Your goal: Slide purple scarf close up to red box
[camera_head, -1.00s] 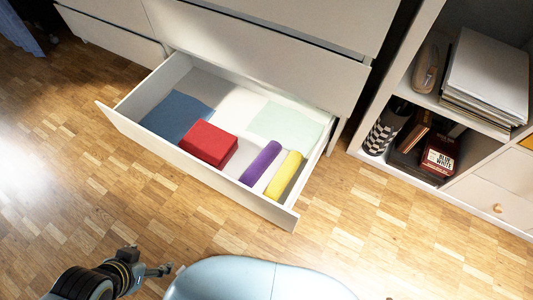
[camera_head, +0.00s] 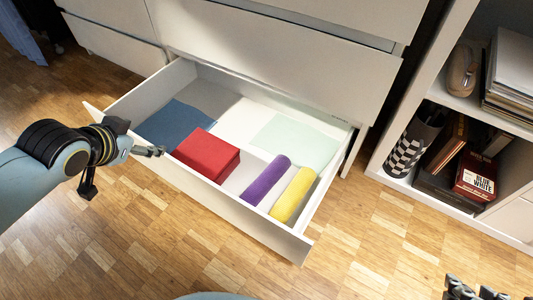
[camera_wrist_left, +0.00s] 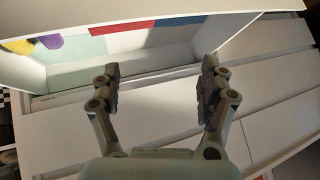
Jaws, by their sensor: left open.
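The purple scarf (camera_head: 266,181) is a rolled cylinder lying in the open drawer, right of the red box (camera_head: 207,155) with a gap of pale drawer floor between them. My left gripper (camera_head: 124,170) is open and empty at the drawer's front left, left of the red box. In the left wrist view the open fingers (camera_wrist_left: 160,78) have nothing between them. There the red box (camera_wrist_left: 118,25) and purple scarf (camera_wrist_left: 51,42) show only partly at the top edge. My right gripper (camera_head: 480,290) is at the bottom right corner, mostly cut off.
A yellow roll (camera_head: 293,195) lies just right of the purple scarf. A blue cloth (camera_head: 174,127), a grey cloth (camera_head: 214,100) and a mint cloth (camera_head: 295,141) lie flat in the drawer. The drawer's front panel (camera_head: 235,211) rises before them. A shelf unit (camera_head: 405,110) stands at right.

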